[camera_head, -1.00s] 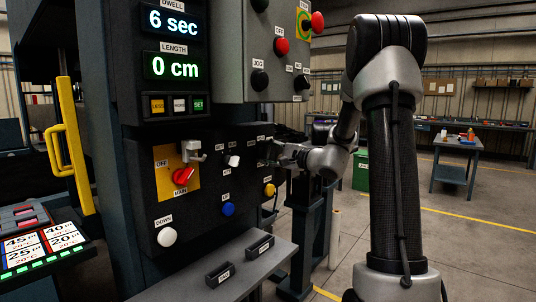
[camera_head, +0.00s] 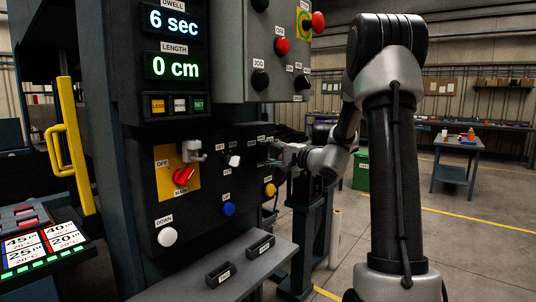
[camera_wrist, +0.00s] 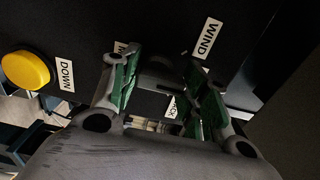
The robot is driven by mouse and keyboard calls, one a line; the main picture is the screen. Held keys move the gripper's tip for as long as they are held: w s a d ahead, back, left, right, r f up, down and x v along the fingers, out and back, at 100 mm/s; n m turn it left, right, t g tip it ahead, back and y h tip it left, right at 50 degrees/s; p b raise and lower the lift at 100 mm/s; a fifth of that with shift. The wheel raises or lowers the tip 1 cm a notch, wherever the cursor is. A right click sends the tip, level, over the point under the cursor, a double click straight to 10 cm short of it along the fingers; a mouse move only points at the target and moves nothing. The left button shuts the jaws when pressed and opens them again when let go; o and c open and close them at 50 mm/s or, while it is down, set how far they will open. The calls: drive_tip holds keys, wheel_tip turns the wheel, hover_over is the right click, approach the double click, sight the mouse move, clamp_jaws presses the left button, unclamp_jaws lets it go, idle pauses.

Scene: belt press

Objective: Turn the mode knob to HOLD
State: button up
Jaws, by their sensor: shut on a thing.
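The mode knob (camera_wrist: 158,75) is a dark knob on the black panel, seen in the wrist view between the green-padded fingers of my gripper (camera_wrist: 160,84). My gripper is shut on it, with one finger on each side. Labels surround it: WIND (camera_wrist: 209,38) at upper right, and others partly covered by the fingers. No HOLD label can be read, and the knob's pointer is not clear. In the head view my gripper (camera_head: 270,156) reaches the right edge of the lower panel from the right and hides the knob.
A yellow button (camera_wrist: 26,70) sits left in the wrist view. In the head view, a red switch (camera_head: 183,176), white knob (camera_head: 234,161), blue button (camera_head: 229,209) and white button (camera_head: 168,237) share the panel. A grey box (camera_head: 240,45) with knobs hangs above. A shelf (camera_head: 190,285) juts out below.

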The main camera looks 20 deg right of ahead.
drive_tip(key=o, duration=0.9)
drive_tip(key=shift+r, duration=0.25)
drive_tip(key=shift+o, duration=0.4)
drive_tip(key=shift+f, duration=0.1)
drive_tip(key=v, duration=1.2)
